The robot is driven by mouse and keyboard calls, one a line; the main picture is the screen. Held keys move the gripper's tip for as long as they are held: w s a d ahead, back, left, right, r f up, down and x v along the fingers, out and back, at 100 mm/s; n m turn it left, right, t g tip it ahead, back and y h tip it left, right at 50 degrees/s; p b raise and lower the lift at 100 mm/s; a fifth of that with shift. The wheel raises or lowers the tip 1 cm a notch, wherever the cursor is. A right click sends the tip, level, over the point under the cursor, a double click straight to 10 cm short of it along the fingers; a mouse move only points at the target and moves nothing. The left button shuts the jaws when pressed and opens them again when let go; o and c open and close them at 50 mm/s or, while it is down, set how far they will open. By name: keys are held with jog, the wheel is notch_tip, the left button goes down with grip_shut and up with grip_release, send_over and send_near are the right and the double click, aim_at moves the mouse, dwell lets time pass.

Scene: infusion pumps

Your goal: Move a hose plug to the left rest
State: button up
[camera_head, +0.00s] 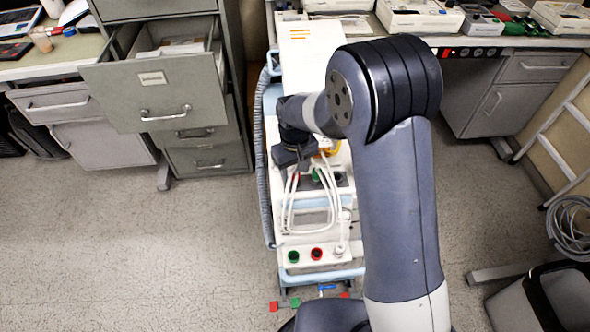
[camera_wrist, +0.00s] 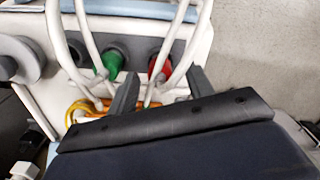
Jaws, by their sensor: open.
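The pump unit (camera_head: 300,267) stands in front of me, partly hidden by my arm. White hoses (camera_head: 287,215) loop down its front; they also show in the wrist view (camera_wrist: 90,35). My gripper (camera_wrist: 163,88) has its two fingers apart, with white hose ends between and around them; I see nothing clearly clamped. A green fitting (camera_wrist: 110,63) and a red fitting (camera_wrist: 160,66) sit on the panel just beyond the fingers, with hoses passing in front. I cannot tell which hose ends are free plugs, nor make out the left rest.
A green port (camera_head: 293,257) and a red port (camera_head: 316,254) sit on the lower front panel. Orange tubing (camera_wrist: 85,108) lies beside the fingers. An open drawer (camera_head: 165,90) juts out at left. Floor at left is clear.

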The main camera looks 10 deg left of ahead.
notch_tip(320, 180, up, 10)
dwell(0.4)
jog(key=shift+r, duration=0.1)
notch_tip(320, 180, down, 11)
jog(key=shift+r+p, duration=0.35)
jog(key=shift+r, duration=0.35)
jog(key=shift+f, duration=0.1)
